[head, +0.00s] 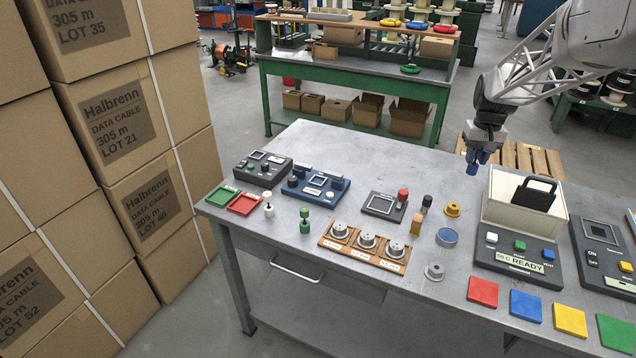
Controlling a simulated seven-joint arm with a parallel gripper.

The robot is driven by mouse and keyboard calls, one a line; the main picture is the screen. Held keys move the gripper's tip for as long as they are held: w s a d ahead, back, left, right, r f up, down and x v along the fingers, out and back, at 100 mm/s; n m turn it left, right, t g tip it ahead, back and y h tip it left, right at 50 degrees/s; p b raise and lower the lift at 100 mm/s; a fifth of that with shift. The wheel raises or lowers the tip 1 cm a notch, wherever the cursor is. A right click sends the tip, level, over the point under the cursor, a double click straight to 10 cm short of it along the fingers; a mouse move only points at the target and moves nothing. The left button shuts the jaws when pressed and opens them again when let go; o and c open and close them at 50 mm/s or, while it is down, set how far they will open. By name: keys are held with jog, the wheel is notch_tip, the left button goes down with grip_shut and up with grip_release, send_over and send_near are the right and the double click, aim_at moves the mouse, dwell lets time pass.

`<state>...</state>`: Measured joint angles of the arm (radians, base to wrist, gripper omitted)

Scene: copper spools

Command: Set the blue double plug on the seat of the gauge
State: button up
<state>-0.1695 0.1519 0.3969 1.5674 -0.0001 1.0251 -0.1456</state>
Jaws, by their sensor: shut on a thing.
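My gripper (478,157) hangs above the back right part of the table. It is shut on the blue double plug (471,168), whose lower end shows below the fingers; the rest is partly hidden. The plug is in the air, apart from the table. A blue-based device (307,191) with two blue side blocks and a square frame between them stands at the back left; it may be the gauge, but no readable label confirms this. The square frame looks empty. My gripper is well to the right of this device.
The grey table (357,163) is clear behind the devices. A dark control box (258,174) and a square-framed dark block (380,207) flank the blue-based device. Green (305,226) and white (268,210) double plugs stand in front. A white READY unit (512,208) stands right.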

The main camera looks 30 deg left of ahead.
jog(key=w+a+n, duration=0.2)
jog(key=w+a, duration=0.2)
jog(key=a, duration=0.3)
jog(key=s+a+n, duration=0.3)
jog(key=a, duration=0.9)
jog(key=s+a+f+n, duration=0.1)
jog(key=s+a+n, duration=0.3)
jog(key=a, duration=0.9)
jog(key=s+a+f+n, duration=0.1)
jog(key=s+a+n, duration=0.2)
jog(key=a, duration=0.9)
jog(key=shift+s+a+f+n, duration=0.25)
jog(key=shift+s+a+n, duration=0.05)
jog(key=shift+s, duration=0.25)
jog(key=shift+f, duration=0.1)
jog(key=shift+f, duration=2.4)
jog(key=shift+f, duration=2.5)
